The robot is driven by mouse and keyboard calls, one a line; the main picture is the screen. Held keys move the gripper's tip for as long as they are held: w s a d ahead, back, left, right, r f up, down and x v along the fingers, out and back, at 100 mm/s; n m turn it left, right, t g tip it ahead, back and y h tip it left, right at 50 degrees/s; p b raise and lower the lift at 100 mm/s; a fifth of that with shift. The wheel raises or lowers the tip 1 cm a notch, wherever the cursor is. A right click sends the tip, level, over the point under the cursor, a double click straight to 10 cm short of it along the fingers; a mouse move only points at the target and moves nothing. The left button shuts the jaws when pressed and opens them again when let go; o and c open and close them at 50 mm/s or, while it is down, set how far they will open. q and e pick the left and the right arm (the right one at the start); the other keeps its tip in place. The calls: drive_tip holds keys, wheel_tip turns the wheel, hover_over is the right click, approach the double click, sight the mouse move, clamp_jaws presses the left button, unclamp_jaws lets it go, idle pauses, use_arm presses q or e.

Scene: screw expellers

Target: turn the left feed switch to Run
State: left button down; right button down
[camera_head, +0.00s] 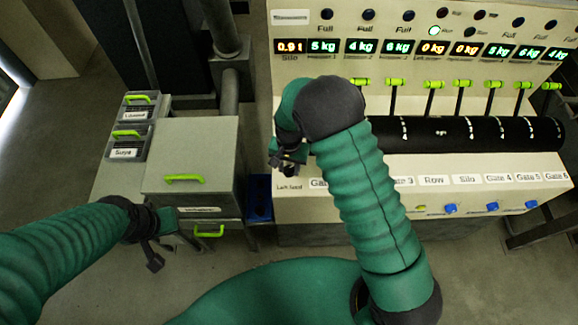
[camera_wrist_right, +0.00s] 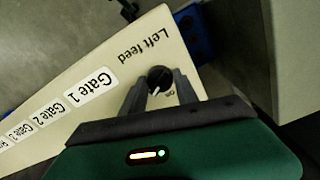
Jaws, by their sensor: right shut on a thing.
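The left feed switch is a round black knob (camera_wrist_right: 159,77) with a white mark, below the upside-down "Left feed" label (camera_wrist_right: 146,42) in the right wrist view. Small lettering beside the knob is too small to read surely. My right gripper (camera_wrist_right: 160,84) is shut on the knob, one finger on each side. In the head view my right gripper (camera_head: 283,158) is at the left end of the cream panel (camera_head: 295,199), above the "Left feed" label; my arm hides the knob there. My left gripper (camera_head: 165,243) is low at the left, near the grey cabinet; its jaw state is unclear.
A grey cabinet (camera_head: 194,140) with green handles stands left of the machine, with two labelled drawers (camera_head: 131,122) behind it. A blue bin (camera_head: 259,197) is between cabinet and machine. Green-tipped levers (camera_head: 431,85) and lit displays (camera_head: 432,48) line the machine's back.

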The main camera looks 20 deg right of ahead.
sight(289, 167)
drive_tip(key=shift+w+r, duration=0.15)
drive_tip(key=shift+w, duration=0.1)
drive_tip(key=c, duration=1.2)
unclamp_jaws()
drive_tip(key=shift+c, duration=0.2)
drive_tip(key=o, duration=0.3)
drive_tip(key=shift+s, duration=0.1)
wheel_tip(289, 167, up, 17)
drive_tip(key=b, duration=0.1)
drive_tip(key=shift+f+b, duration=0.2)
drive_tip(key=shift+b, duration=0.2)
